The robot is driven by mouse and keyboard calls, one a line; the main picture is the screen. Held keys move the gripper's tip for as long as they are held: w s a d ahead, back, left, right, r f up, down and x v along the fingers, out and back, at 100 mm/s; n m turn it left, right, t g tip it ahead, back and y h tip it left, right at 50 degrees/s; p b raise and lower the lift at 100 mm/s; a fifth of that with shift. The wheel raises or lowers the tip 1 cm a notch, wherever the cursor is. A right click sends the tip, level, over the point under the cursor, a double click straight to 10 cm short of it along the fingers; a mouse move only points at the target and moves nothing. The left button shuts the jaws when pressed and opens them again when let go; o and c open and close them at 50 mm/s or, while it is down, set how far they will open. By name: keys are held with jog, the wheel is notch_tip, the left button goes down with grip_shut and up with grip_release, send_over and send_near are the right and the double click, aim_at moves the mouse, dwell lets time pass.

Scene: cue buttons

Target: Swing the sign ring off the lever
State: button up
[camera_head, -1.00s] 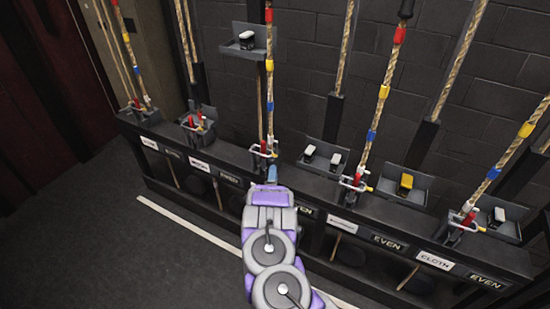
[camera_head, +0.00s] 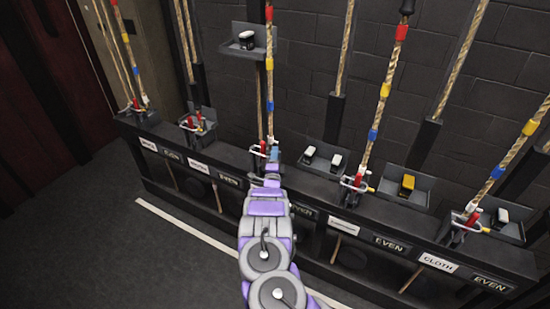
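My arm reaches up the middle of the head view to a lever station on the black rail. My gripper (camera_head: 273,156) is at that station, close to its red lever (camera_head: 263,147) and the pale ring (camera_head: 256,152) around it. The picture is too small to tell whether the fingers touch the ring or are open. The rope (camera_head: 269,85) with coloured bands rises just behind my gripper. Other levers with similar rings show at the right, such as the red lever (camera_head: 358,181) and the far-right lever (camera_head: 471,217).
The black rail (camera_head: 318,205) carries label plates such as EVEN (camera_head: 390,243) and CLOTH (camera_head: 437,262). Trays with small blocks, including a yellow block (camera_head: 407,184), stand behind it to the right. Ropes rise along the brick wall.

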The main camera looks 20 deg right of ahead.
jog(key=shift+f, duration=0.1)
grip_shut()
dwell(0.5)
